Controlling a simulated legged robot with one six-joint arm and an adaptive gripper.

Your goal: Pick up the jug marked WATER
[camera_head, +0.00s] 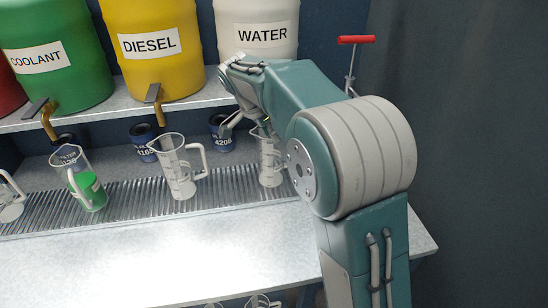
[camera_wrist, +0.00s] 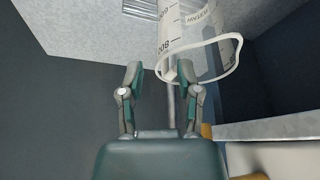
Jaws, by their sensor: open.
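A clear measuring jug (camera_head: 269,160) stands on the ribbed drain strip below the white WATER barrel (camera_head: 258,30), partly hidden by my arm.
Another clear jug (camera_head: 178,168) stands to the left, and a jug with green on it (camera_head: 88,185) beyond that. Filter cans, one marked 4208 (camera_head: 221,135), line the back. The yellow DIESEL barrel (camera_head: 155,50) is on the shelf above. The front counter (camera_head: 150,260) is clear.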

